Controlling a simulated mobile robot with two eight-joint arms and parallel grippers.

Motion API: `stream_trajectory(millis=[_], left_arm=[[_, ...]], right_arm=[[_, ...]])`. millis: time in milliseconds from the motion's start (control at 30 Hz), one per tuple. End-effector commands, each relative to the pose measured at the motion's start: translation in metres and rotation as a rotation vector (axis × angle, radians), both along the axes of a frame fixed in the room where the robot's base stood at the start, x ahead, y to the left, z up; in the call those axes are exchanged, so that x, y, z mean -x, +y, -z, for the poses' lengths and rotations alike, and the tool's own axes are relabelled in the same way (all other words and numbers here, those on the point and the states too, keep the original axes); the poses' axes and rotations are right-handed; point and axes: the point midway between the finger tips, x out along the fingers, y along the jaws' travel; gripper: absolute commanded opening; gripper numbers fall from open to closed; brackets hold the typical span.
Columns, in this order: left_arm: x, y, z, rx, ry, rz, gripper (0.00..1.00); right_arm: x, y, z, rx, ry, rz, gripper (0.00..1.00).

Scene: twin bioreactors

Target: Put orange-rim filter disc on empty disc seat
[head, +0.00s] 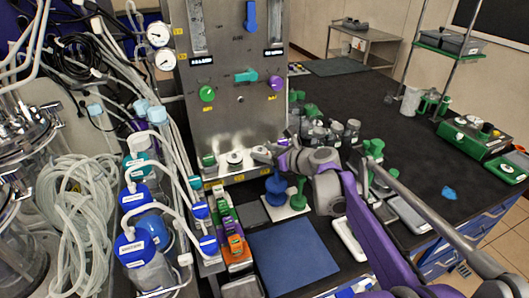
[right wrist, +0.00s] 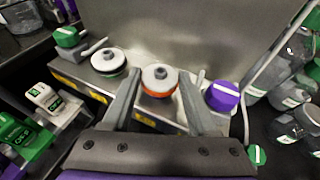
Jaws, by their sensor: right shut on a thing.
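The orange-rim filter disc (right wrist: 158,77), white on top with a grey centre knob, is between the two fingers of my right gripper (right wrist: 160,86) in the right wrist view. The gripper is shut on it, over the steel ledge at the panel's foot. I cannot tell whether the disc touches the ledge. A second disc with a green rim (right wrist: 108,61) sits to its left; it shows as a pale disc in the head view (head: 234,157). No empty disc seat shows clearly. My right gripper (head: 262,153) hides the held disc in the head view. My left gripper is out of view.
A green-topped valve (right wrist: 67,36) and a purple-topped valve (right wrist: 222,95) flank the discs closely. The steel panel (head: 235,125) rises behind the ledge. Blue-capped bottles (head: 140,250) with hoses stand left. A blue mat (head: 292,257) lies clear in front.

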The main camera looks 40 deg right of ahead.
Motion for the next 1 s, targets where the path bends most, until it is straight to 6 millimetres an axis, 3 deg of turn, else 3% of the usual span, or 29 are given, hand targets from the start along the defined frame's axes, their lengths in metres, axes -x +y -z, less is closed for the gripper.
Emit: stream_trajectory(millis=[100, 133, 300, 667, 1000], left_arm=[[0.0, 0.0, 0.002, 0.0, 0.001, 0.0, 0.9], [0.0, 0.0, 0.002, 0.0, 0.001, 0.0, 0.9], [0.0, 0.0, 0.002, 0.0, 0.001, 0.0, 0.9], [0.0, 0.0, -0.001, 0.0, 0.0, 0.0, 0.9], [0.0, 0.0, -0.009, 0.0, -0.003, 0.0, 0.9]], right_arm=[[0.0, 0.0, 0.004, 0.0, 0.0, 0.0, 0.07], [0.0, 0.0, 0.004, 0.0, 0.0, 0.0, 0.63], [0.0, 0.0, 0.003, 0.0, 0.0, 0.0, 0.89], [0.002, 0.0, -0.002, 0.0, 0.0, 0.001, 0.89], [0.065, -0.006, -0.025, 0.0, -0.001, 0.004, 0.89]])
